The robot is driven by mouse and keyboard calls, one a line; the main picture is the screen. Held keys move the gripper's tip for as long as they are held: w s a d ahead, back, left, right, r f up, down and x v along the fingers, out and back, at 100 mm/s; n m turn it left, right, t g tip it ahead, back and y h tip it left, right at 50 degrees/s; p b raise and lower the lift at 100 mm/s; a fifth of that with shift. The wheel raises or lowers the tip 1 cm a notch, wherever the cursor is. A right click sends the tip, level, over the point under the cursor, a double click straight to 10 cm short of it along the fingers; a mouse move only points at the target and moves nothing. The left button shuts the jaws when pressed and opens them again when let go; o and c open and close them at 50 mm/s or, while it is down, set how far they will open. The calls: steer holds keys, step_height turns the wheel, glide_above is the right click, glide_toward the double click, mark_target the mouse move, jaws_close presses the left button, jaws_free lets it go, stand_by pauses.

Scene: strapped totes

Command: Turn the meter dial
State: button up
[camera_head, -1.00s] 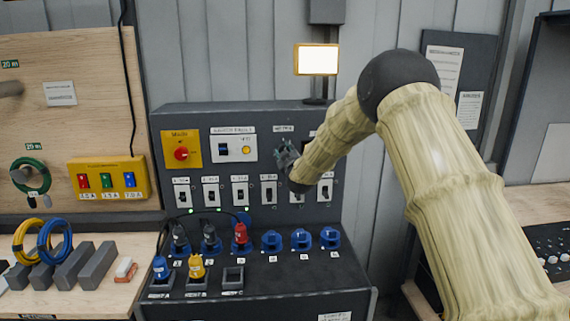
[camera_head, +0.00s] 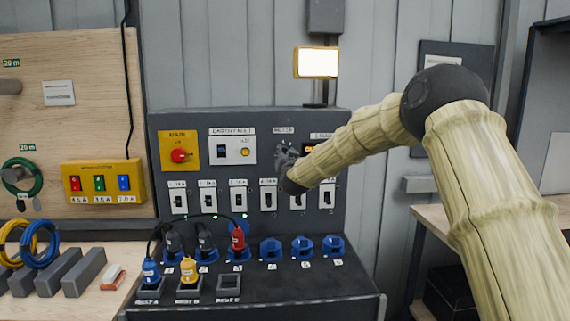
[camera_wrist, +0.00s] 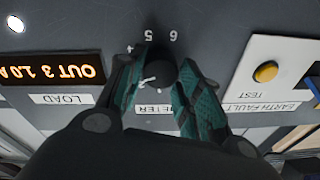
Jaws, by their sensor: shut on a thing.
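The meter dial (camera_wrist: 160,72) is a dark round knob on the grey panel, with the numbers 4, 5 and 6 beside it in the wrist view. My gripper (camera_wrist: 158,84) is shut on it, with one green finger on each side. In the head view my gripper (camera_head: 286,158) is at the panel under the METER label (camera_head: 283,130) and hides most of the dial. The load display (camera_wrist: 52,68) appears upside down in the wrist view and reads OUT 3 1.0A.
The red main switch (camera_head: 179,155) and the earth fault unit (camera_head: 232,148) are left of the dial. A row of breakers (camera_head: 238,196) lies just below it. Plugs and blue sockets (camera_head: 302,246) fill the sloped desk. A lit lamp (camera_head: 317,62) stands above.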

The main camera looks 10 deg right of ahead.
steer(key=shift+m+b, duration=0.45)
steer(key=shift+m, duration=0.55)
steer(key=o, duration=1)
steer(key=shift+d, duration=0.1)
steer(key=shift+o, duration=0.2)
steer(key=s+a+f, duration=0.1)
steer(key=s, duration=1)
steer(key=shift+s+a+f, duration=0.2)
steer(key=shift+s, duration=0.2)
